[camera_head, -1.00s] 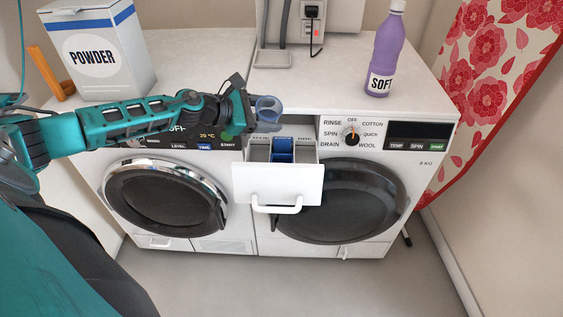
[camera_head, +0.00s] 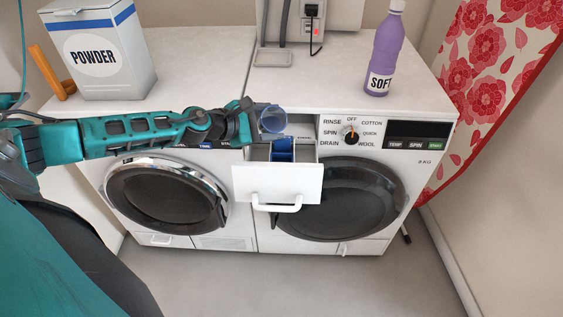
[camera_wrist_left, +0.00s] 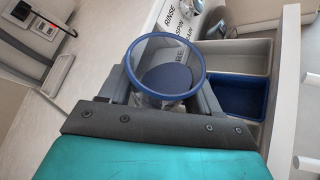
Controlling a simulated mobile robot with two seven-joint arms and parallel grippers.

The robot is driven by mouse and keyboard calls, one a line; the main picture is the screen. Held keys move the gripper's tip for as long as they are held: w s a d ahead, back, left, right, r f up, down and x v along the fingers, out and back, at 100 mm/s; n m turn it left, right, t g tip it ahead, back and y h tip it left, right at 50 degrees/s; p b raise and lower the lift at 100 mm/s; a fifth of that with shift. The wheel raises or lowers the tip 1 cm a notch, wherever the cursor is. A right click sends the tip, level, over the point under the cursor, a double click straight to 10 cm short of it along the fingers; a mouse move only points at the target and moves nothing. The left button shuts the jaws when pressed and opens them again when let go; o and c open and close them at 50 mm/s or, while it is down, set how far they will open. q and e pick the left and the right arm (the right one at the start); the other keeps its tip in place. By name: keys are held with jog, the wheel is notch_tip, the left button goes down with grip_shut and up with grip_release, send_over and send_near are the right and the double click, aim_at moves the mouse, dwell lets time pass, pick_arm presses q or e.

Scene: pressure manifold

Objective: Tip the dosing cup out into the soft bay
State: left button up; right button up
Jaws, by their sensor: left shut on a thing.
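The dosing cup (camera_head: 273,119) is a clear cup with a blue rim. My left gripper (camera_head: 256,120) is shut on it and holds it above the open drawer (camera_head: 277,184) of the right washer. In the head view the cup's round mouth faces the camera, so it looks tilted. In the left wrist view the cup (camera_wrist_left: 164,50) shows dark blue inside; I cannot tell whether this is liquid. The drawer has a blue middle bay (camera_head: 282,150) between paler bays. In the left wrist view the blue bay (camera_wrist_left: 238,97) lies just right of the cup. The bay labels are unreadable.
A purple SOFT bottle (camera_head: 385,55) and a POWDER box (camera_head: 98,50) stand on the washer tops. The dial (camera_head: 350,134) is right of the drawer. The drawer's handle (camera_head: 283,206) juts forward. The worktop between box and bottle is mostly clear.

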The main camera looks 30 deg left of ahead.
aim_at(283, 116)
pick_arm(q)
jog(key=shift+s+d+r+m+t+y+p, duration=0.1)
jog(key=shift+r+m+t+y+p, duration=0.4)
jog(key=shift+m, duration=0.5)
dwell(0.8)
jog(key=shift+d+f+m+t+y+b, duration=0.1)
jog(key=shift+f+m+t+y+b, duration=0.25)
jog(key=shift+m+b, duration=0.4)
dwell(0.5)
jog(key=shift+s+d+r+m+t, duration=0.1)
jog(key=shift+r+m+t, duration=0.2)
jog(key=shift+m, duration=0.25)
dwell(0.8)
jog(key=shift+s+d+r+m+t+y+b, duration=0.3)
jog(key=shift+d+r+m+t+y, duration=0.1)
jog(key=shift+m, duration=0.2)
dwell(0.8)
jog(key=shift+s+d+r+m+t, duration=0.1)
jog(key=shift+d+r+m+t, duration=0.15)
jog(key=shift+m, duration=0.35)
dwell(0.7)
